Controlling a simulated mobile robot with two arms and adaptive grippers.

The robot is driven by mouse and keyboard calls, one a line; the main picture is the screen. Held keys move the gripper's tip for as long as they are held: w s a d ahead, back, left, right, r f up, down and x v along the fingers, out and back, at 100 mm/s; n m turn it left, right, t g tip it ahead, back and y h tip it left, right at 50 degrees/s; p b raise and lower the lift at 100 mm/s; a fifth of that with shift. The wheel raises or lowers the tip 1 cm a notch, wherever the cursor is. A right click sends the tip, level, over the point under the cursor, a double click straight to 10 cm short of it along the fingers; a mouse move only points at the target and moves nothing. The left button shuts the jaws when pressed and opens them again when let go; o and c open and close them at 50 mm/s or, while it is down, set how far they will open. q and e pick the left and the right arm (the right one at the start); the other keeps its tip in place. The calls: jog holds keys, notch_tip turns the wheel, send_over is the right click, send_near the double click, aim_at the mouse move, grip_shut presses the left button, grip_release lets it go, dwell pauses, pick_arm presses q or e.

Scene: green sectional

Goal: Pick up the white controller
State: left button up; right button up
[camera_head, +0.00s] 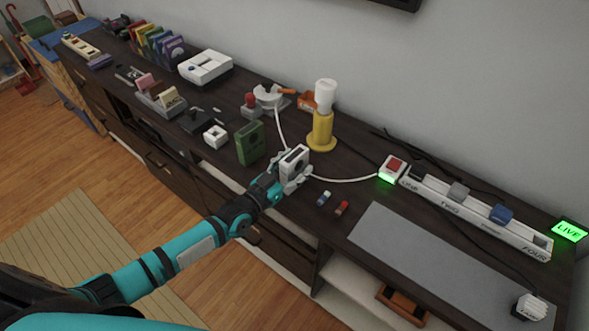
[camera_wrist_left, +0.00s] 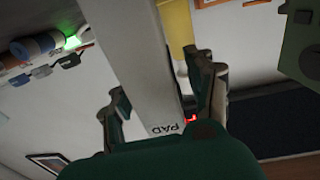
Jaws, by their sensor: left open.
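The white controller (camera_head: 295,158) stands upright near the front edge of the dark cabinet top, with a dark round patch on its face. In the left wrist view it is a tall white block (camera_wrist_left: 140,60) marked "PAD". My left gripper (camera_head: 288,172) is at the controller, reaching in from the front. In the left wrist view the left gripper (camera_wrist_left: 162,98) is open, with one finger on each side of the block; I cannot tell whether either finger touches it. The controller's lower part is partly hidden by the gripper. My right gripper is not in view.
A green box (camera_head: 249,143) stands close left of the controller. A yellow stand with a white top (camera_head: 322,122) is behind it. A white cable runs right to a red-button box (camera_head: 391,168) and a labelled strip (camera_head: 475,213). A grey mat (camera_head: 430,255) lies front right.

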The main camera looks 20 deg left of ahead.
pick_arm(q)
jog(key=shift+s, duration=0.1)
jog(key=shift+c, duration=0.3)
grip_shut()
jog(key=shift+r, duration=0.1)
